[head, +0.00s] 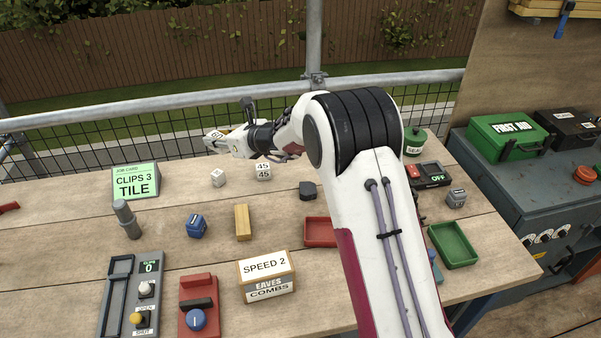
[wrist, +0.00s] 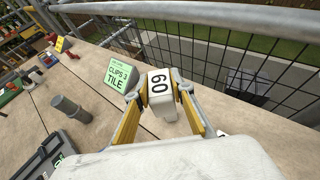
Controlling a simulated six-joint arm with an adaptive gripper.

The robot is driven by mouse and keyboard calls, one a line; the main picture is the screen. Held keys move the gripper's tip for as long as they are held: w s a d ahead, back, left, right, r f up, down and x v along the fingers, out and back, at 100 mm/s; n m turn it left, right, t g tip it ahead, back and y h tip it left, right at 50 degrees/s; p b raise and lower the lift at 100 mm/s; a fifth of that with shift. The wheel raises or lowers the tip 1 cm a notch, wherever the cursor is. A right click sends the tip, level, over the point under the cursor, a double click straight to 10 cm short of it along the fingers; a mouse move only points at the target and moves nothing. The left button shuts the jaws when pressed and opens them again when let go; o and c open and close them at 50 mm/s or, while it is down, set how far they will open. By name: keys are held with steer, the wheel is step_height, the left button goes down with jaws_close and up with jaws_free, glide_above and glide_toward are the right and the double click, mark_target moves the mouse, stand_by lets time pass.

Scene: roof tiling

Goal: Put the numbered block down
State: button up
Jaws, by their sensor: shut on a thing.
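My gripper (head: 212,142) is shut on a white numbered block (head: 216,133). In the wrist view the block (wrist: 161,88) reads "60" and sits between the yellow-lined fingers of my gripper (wrist: 158,92). The block appears to be held above the bench's far edge, near the railing; the exact height is hard to tell. Two other white blocks stand on the bench below and right of it: a small one (head: 217,178) and one marked "45" (head: 263,171).
A green card reading "CLIPS 3 TILE" (head: 135,181) stands at the left, with a grey cylinder (head: 126,220) nearby. A blue block (head: 196,226) and a wooden bar (head: 243,222) lie nearer. The metal railing (head: 150,112) runs behind. Bare wood (head: 180,190) shows between these things.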

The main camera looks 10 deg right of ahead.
steer(key=w+d+m+t+h, duration=0.1)
steer(key=d+m+h, duration=0.1)
steer(key=d, duration=0.9)
steer(key=w+d+m+t+h, duration=0.1)
steer(key=w+d+m+h, duration=0.1)
steer(key=d, duration=1)
steer(key=shift+s+d+f, duration=0.1)
steer(key=shift+d+f, duration=0.05)
steer(key=shift+f, duration=1.15)
steer(key=shift+s+d+f, duration=0.1)
steer(key=shift+f, duration=1.15)
steer(key=shift+f, duration=3.1)
steer(key=shift+f, duration=1.85)
steer(key=shift+f, duration=0.15)
steer(key=o, duration=1.1)
